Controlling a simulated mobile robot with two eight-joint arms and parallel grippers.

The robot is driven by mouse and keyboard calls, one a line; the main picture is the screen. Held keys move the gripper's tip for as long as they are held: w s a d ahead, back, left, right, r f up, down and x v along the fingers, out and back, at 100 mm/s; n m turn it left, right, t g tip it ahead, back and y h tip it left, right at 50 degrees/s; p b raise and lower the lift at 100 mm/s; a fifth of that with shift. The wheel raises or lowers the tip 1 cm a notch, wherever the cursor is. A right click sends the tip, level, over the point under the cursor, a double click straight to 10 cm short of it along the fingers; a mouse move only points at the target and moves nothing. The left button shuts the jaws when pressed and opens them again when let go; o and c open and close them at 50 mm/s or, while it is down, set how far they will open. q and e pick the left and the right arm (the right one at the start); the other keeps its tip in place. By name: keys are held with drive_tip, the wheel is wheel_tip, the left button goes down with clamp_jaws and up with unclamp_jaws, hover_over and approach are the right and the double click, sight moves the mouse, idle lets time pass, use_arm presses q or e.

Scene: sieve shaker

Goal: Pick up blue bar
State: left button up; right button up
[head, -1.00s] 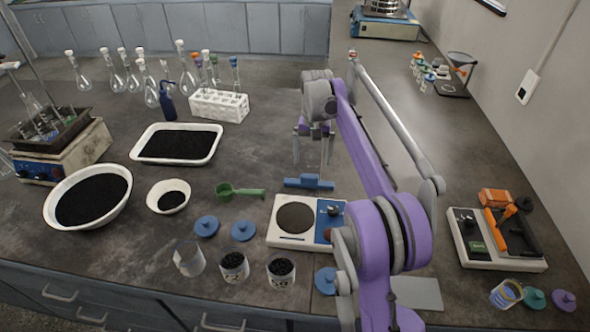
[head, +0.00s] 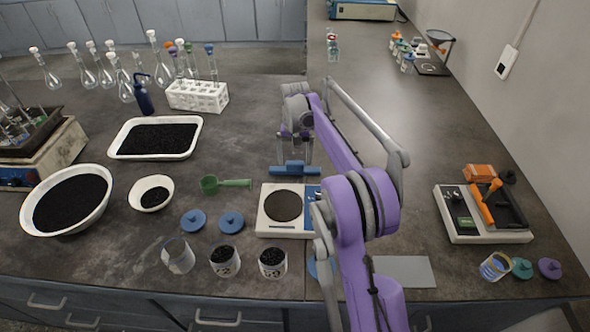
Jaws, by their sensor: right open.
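The blue bar (head: 294,171) lies on the dark bench just behind the balance, long side running left to right, with a raised block in its middle. My right gripper (head: 294,162) points down at it from above. Its two fingers are open and apart, one to each side of the bar's raised middle, with the tips at about the bar's height. I cannot tell whether they touch it. My left gripper is not in view.
A balance (head: 272,223) with a round dark pan stands right in front of the bar. A green scoop (head: 226,183) lies to the left, near two blue lids (head: 231,222). A white tube rack (head: 197,97) stands behind left.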

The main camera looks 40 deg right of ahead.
drive_tip(key=shift+f, duration=0.45)
drive_tip(key=shift+c, duration=0.2)
drive_tip(key=shift+r, duration=0.1)
drive_tip(key=c, duration=1.3)
